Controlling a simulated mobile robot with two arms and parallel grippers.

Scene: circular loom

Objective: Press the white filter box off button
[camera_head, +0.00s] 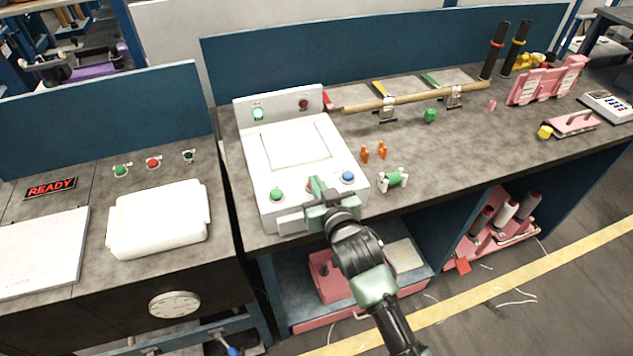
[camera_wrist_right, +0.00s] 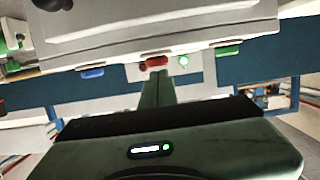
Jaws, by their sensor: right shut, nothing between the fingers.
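The white filter box (camera_head: 256,157) stands on the dark worktop in the head view. Its front has a green button (camera_head: 277,194) at left and a blue button (camera_head: 348,177) at right. My right gripper (camera_head: 315,184) is shut and empty over the front of the box, between these two buttons, and hides what lies there. In the right wrist view, a red button (camera_wrist_right: 155,61) sits between the blue button (camera_wrist_right: 92,72) and the green button (camera_wrist_right: 228,50). The shut fingers (camera_wrist_right: 158,84) point at the red button; contact cannot be told. My left gripper is out of view.
A lit green lamp (camera_head: 258,113) and a red lamp (camera_head: 303,104) are on the box's back panel. A green-and-white part (camera_head: 393,180) and orange pegs (camera_head: 373,152) lie to the right. A white case (camera_head: 158,219) stands on the left bench.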

